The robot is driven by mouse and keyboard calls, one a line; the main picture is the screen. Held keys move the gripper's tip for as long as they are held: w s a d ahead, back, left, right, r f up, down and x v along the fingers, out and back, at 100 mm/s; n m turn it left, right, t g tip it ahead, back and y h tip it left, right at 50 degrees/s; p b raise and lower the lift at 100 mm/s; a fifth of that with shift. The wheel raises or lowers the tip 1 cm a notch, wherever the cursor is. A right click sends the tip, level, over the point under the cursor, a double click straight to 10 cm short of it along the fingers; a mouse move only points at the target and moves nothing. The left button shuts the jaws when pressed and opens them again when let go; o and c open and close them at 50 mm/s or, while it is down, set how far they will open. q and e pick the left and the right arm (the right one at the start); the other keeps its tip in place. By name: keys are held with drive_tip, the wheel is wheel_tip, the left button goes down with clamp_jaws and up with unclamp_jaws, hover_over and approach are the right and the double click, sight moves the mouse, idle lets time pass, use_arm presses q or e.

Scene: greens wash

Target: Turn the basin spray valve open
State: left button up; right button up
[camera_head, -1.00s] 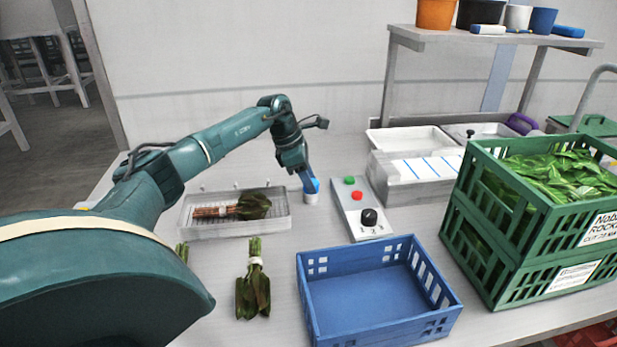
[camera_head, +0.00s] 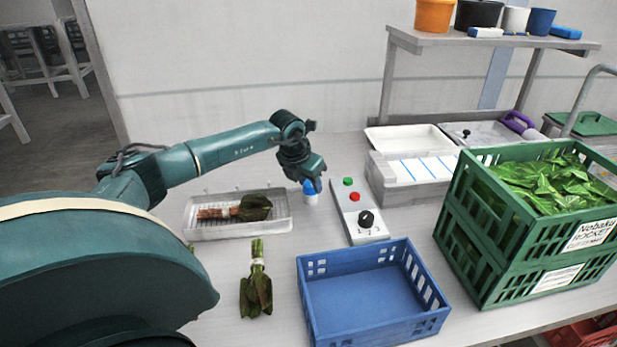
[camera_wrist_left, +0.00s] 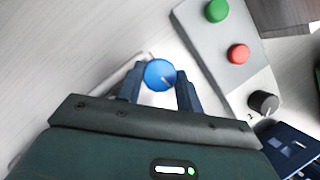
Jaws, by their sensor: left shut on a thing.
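The basin spray valve (camera_head: 310,193) is a small white post with a blue round knob on top, standing beside the shallow basin (camera_head: 238,229). In the left wrist view the blue knob (camera_wrist_left: 159,75) sits between the two fingers. My left gripper (camera_head: 309,184) reaches down from above and is shut on the knob. A bundle of leafy greens with reddish stems (camera_head: 240,209) lies on the rack in the basin. My right gripper is not in view.
A grey control box (camera_head: 352,206) with green and red buttons and a black dial stands just right of the valve. A blue crate (camera_head: 372,327) stands in front. Stacked green crates (camera_head: 527,262) with leaves stand at right. Another greens bundle (camera_head: 256,290) lies on the table.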

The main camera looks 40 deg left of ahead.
use_arm(q)
drive_tip(key=n+y, duration=0.1)
drive_tip(key=n, duration=0.2)
drive_tip(key=shift+d+n, duration=0.15)
drive_tip(key=shift+n, duration=0.15)
drive_tip(key=shift+w+n+g+y+b, duration=0.1)
drive_tip(key=shift+n+g+y+b, duration=0.55)
drive_tip(key=shift+n, duration=1.25)
drive_tip(key=shift+y, duration=0.25)
drive_tip(key=o, duration=1)
drive_tip(key=v, duration=1.3)
drive_tip(key=shift+r+b, duration=0.15)
drive_tip(key=shift+b, duration=0.25)
